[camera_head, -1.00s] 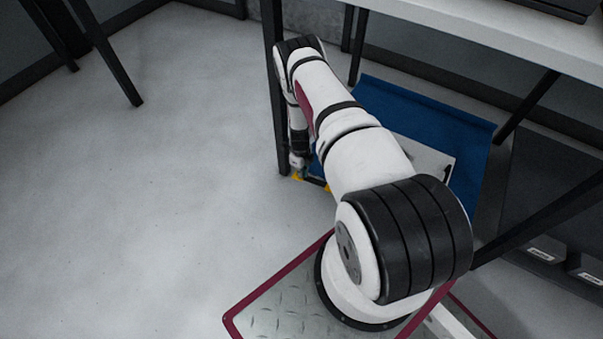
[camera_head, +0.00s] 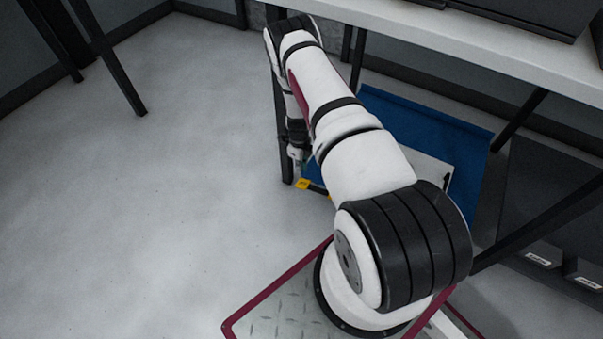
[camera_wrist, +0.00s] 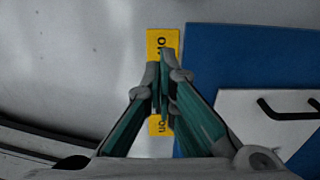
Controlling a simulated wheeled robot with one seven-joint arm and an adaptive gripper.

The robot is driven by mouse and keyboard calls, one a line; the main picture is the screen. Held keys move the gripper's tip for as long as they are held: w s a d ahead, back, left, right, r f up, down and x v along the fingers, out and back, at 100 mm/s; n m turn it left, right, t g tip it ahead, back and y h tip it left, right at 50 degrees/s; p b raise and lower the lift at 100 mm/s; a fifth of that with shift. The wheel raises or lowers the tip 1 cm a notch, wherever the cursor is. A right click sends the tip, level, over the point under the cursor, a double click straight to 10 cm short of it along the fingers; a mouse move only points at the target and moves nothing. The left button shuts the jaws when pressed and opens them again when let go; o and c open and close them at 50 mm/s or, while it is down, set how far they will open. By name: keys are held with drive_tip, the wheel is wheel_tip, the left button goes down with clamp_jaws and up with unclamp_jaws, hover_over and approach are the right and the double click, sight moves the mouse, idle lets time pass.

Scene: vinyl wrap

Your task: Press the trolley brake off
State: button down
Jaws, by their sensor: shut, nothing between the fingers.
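The trolley (camera_head: 425,125) has a blue deck and stands partly under the table. A yellow brake pedal (camera_head: 303,184) with a dark bar beside it sticks out at its left edge. In the wrist view the yellow pedal (camera_wrist: 163,38) shows black lettering above and below my fingers; the lower word looks like "on" and the upper one is partly covered. My gripper (camera_wrist: 165,55) is shut and empty, its fingertips in front of the pedal's middle. In the head view my gripper (camera_head: 297,160) hangs just above the pedal; contact cannot be told.
A white table (camera_head: 480,50) with dark cases on it spans the upper right. Its dark leg (camera_head: 286,150) stands close by my gripper. A white panel with a black handle (camera_wrist: 285,108) lies on the blue deck.

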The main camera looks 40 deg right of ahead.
drive_tip(key=shift+w+a+r+p, duration=0.1)
drive_tip(key=shift+w+r+p, duration=0.1)
drive_tip(key=shift+r, duration=0.55)
drive_tip(key=shift+w+a+r+p, duration=0.1)
drive_tip(key=shift+w+r+p, duration=0.05)
drive_tip(key=shift+r, duration=0.6)
drive_tip(key=shift+w+a+r+p, duration=0.1)
drive_tip(key=shift+w+r+p, duration=0.1)
drive_tip(key=shift+r, duration=0.55)
